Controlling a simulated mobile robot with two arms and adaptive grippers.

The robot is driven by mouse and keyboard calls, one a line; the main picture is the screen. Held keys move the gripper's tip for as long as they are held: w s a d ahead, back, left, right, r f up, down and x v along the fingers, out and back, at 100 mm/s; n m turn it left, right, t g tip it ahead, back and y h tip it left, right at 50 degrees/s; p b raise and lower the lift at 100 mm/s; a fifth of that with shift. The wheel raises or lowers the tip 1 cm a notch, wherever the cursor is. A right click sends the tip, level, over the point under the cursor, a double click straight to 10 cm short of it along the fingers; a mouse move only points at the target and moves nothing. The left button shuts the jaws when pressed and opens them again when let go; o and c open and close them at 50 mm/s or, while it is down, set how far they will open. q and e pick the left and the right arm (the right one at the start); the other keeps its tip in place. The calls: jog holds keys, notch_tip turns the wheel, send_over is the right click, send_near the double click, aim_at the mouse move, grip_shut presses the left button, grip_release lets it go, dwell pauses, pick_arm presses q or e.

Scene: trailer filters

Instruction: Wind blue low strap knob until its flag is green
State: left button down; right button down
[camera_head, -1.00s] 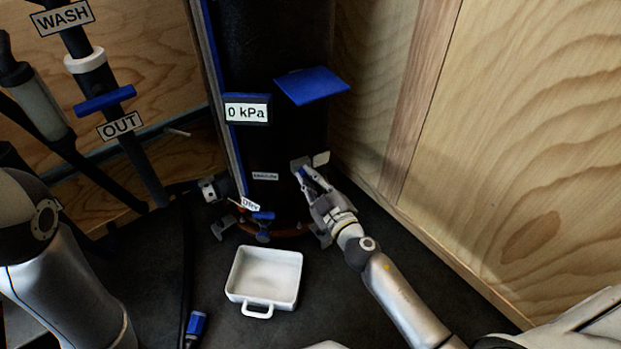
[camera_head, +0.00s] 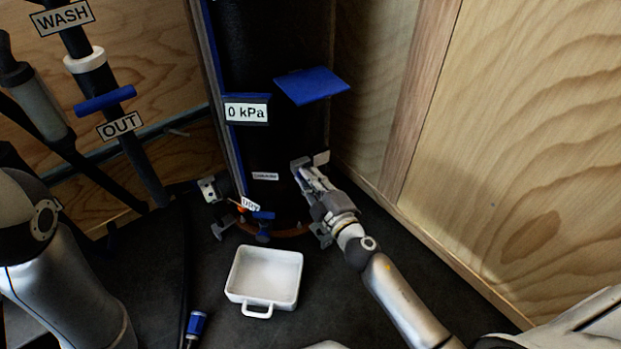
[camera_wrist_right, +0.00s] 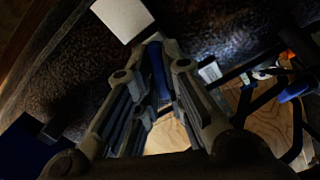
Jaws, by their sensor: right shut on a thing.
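My right gripper (camera_head: 304,172) is at the lower right side of the black filter vessel (camera_head: 280,130). In the right wrist view its fingers (camera_wrist_right: 157,85) are shut on a blue strap knob (camera_wrist_right: 157,70), which shows as a narrow blue piece between them. The fingers mostly hide the knob in the head view. A pale plate, seemingly the flag (camera_head: 321,158), stands just beyond the fingertips. It also shows as a white square in the right wrist view (camera_wrist_right: 122,18). I see no green on it. My left gripper is out of view; only its arm shows at left.
A white tray (camera_head: 233,287) lies on the dark floor before the vessel. A DRY tag (camera_head: 250,204) and a blue valve handle (camera_head: 263,215) are left of the gripper. A blue shelf-like plate (camera_head: 312,86) juts out above. The wooden wall (camera_head: 530,130) is close on the right.

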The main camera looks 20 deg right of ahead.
dwell(0.4)
jog(key=c, duration=1.5)
grip_release()
